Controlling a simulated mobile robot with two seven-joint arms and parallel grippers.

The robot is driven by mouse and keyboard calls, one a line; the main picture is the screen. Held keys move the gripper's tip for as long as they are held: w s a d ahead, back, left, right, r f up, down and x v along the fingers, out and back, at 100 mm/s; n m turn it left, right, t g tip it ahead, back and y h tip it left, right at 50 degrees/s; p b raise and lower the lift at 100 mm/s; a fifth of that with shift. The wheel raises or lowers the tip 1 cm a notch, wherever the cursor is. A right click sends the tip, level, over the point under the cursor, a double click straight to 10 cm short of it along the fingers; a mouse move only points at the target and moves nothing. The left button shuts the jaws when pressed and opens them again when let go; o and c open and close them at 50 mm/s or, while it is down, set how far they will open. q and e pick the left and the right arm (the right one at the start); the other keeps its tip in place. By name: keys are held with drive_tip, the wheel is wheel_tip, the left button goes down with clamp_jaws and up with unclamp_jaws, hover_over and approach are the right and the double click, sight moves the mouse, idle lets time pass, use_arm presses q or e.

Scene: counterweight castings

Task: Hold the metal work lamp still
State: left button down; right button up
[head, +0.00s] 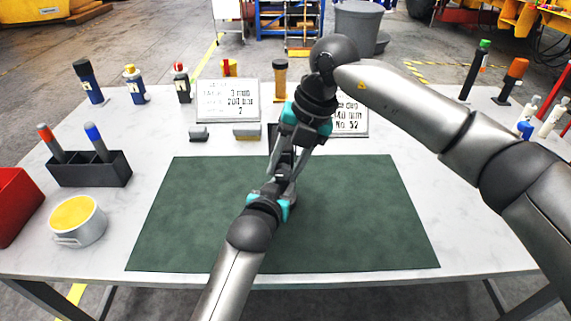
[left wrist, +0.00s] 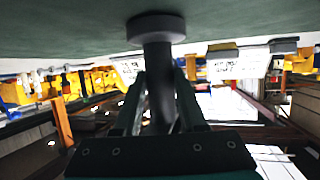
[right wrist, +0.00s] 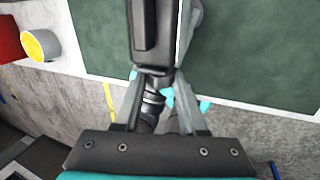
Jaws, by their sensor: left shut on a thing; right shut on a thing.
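The metal work lamp stands on the green mat (head: 370,210), mostly hidden behind my grippers in the head view. The left wrist view shows its round dark base (left wrist: 155,27) against the mat and its stem rising between the fingers. The right wrist view shows its dark, boxy upper part (right wrist: 152,30). My left gripper (head: 277,182) comes in from the front and is shut on the stem. My right gripper (head: 289,155) reaches down from above and is shut on the lamp higher up. The exact contact spots are partly hidden.
A black holder (head: 90,172) with two markers, a yellow-filled pot (head: 76,220) and a red bin (head: 14,205) stand at left. Two printed signs (head: 228,100) and several bottles line the back. More tools and bottles stand at right. The mat around the lamp is clear.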

sight(286, 168)
use_arm(q)
drive_tip(key=shift+r, duration=0.15)
use_arm(e)
clamp_jaws()
drive_tip(key=h, duration=0.2)
drive_tip(key=shift+a+h, duration=0.3)
drive_tip(key=shift+h, duration=0.3)
drive_tip(key=o, duration=0.7)
unclamp_jaws()
drive_tip(key=shift+r, duration=0.15)
drive_tip(key=r, duration=1.1)
drive_tip(key=shift+s+d+r, duration=0.15)
drive_tip(key=shift+d+r, duration=0.2)
drive_tip(key=shift+r, duration=0.05)
